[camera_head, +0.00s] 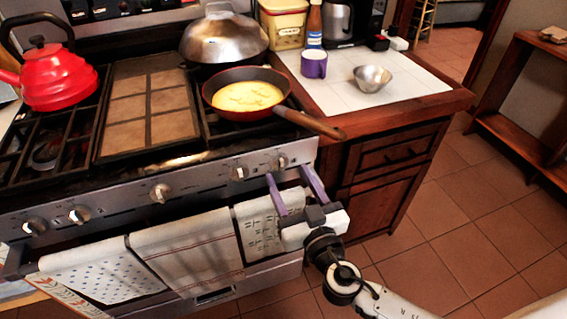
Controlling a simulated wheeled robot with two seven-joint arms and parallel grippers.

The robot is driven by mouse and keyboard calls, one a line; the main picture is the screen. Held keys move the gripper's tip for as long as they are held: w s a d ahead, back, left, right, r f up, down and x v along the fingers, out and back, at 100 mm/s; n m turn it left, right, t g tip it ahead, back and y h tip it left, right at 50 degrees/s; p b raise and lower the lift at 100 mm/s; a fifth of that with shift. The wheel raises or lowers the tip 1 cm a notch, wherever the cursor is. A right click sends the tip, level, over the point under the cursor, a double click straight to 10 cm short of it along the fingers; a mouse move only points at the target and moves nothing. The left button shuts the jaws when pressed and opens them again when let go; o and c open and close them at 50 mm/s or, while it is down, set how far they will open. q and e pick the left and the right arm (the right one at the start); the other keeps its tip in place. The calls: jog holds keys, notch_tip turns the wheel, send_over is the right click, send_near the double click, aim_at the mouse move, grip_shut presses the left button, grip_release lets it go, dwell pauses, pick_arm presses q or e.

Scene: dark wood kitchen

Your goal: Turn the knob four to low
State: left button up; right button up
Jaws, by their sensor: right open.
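The stove's front panel (201,182) carries a row of several metallic knobs. The fourth from the left (239,173) sits just left of my right gripper's fingers. The rightmost knob (280,161) is just above and between the fingertips. No numbers are readable, so which knob is called four cannot be told. My right gripper (288,172) is open and empty, its two purple fingers pointing up toward the panel's right end. Whether they touch anything cannot be told. My left gripper is not in view.
A red pan (205,97) holds yellow food, its wooden handle (308,123) jutting over the stove's right edge. Towels (187,250) hang below the panel. A red kettle (57,80) stands left. A purple mug (314,66) and metal bowl (372,79) stand on the counter.

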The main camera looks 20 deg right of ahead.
aim_at(282, 166)
jog(key=w, duration=0.3)
jog(key=shift+w+p, duration=0.35)
jog(key=shift+w, duration=0.05)
jog(key=shift+w+a, duration=0.1)
jog(key=shift+w, duration=0.25)
jog(key=shift+c, duration=0.3)
jog(key=c, duration=1)
jog(key=shift+f, duration=0.1)
